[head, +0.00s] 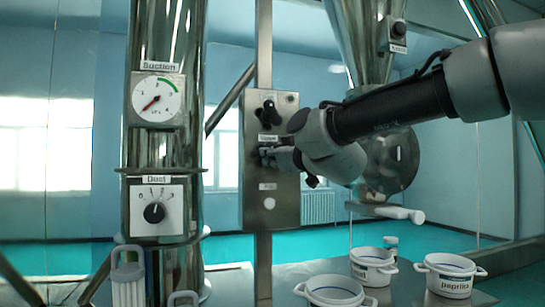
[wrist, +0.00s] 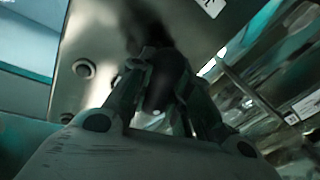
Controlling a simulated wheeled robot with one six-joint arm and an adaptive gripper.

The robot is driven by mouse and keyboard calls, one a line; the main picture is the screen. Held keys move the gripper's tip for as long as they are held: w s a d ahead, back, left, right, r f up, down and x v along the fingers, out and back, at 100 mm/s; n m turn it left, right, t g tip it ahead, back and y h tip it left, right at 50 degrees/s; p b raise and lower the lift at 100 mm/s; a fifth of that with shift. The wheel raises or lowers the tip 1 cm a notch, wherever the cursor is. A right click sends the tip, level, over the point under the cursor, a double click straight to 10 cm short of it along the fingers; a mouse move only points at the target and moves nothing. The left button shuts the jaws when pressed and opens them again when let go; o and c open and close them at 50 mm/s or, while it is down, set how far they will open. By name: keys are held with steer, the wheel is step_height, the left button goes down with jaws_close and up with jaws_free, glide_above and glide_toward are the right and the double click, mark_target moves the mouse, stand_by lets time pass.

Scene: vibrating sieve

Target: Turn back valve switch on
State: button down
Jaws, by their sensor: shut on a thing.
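A grey metal control panel (head: 283,211) stands upright on a post in the middle of the head view. A black switch knob (head: 268,112) sits near its top, above a small label too blurred to read. My gripper (head: 273,157) is at the panel just below that label. In the wrist view my gripper (wrist: 162,72) is shut on a dark switch (wrist: 158,92) that sticks out from the panel (wrist: 104,43). In the head view my fingers hide this switch. Its label and its exact turn cannot be made out.
A steel column (head: 160,48) at left carries a Suction gauge (head: 157,100) and a Duct dial (head: 156,211). A steel hopper (head: 358,35) stands behind my arm. White tubs, one marked paprika (head: 449,284), stand on the table at lower right.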

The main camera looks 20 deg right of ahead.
steer(key=m+t, duration=0.1)
steer(key=m, duration=0.4)
steer(key=shift+m+h, duration=0.4)
steer(key=shift+m+t+h, duration=0.5)
steer(key=shift+m, duration=2)
steer(key=shift+f, duration=0.1)
steer(key=c, duration=1.3)
jaws_free()
steer(key=shift+s, duration=0.1)
steer(key=v, duration=1.1)
steer(key=shift+s, duration=0.4)
steer(key=shift+f, duration=0.1)
